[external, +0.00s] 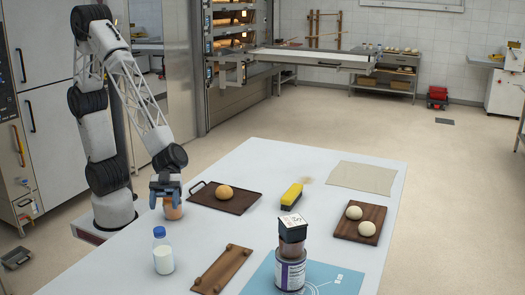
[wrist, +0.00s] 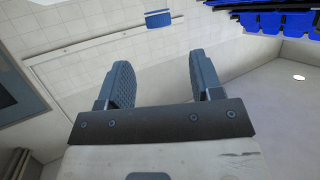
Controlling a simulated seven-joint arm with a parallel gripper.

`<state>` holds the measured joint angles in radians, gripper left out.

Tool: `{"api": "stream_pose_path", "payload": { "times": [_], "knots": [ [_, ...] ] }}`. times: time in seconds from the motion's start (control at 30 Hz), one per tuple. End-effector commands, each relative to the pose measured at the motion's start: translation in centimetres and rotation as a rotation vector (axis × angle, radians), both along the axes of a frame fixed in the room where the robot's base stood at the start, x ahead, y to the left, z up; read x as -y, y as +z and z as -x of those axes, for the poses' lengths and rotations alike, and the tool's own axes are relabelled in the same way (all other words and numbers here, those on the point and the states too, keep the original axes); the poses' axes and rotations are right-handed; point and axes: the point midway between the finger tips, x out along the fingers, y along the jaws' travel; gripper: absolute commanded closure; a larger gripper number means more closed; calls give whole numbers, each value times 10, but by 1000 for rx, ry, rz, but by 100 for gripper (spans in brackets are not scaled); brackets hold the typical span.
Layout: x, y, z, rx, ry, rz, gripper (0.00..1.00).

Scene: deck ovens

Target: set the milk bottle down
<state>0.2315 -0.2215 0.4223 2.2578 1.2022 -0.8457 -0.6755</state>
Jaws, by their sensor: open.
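The milk bottle (external: 163,252), clear with white milk and a blue cap, stands upright on the table near its left edge in the external view. My gripper (external: 166,198) is behind and above the bottle, apart from it. In the wrist view the two fingers (wrist: 158,88) are spread with nothing between them. The bottle cannot be made out in the wrist view.
A copper-coloured container (external: 172,208) is partly hidden by my gripper. Nearby are a brown tray (external: 205,203) with a bun, a yellow-black brush (external: 292,196), a wooden board (external: 222,270), stacked tins (external: 290,272) and a dough board (external: 345,232).

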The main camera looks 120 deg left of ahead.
Motion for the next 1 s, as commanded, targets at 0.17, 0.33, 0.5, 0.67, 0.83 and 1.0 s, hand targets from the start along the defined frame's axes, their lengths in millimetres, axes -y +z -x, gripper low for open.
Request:
{"api": "stream_pose_path", "payload": {
  "times": [0.17,0.33,0.5,0.67,0.83,1.0],
  "knots": [
    [-12,8,-6,19,65,-27,40],
    [-44,23,-15,43,218,-95,40],
    [-93,42,-18,39,435,-196,40],
    [-144,57,-4,-12,634,-293,40],
    [-192,67,25,-119,809,-382,40],
    [-229,72,69,-271,938,-455,40]
  ]
}}
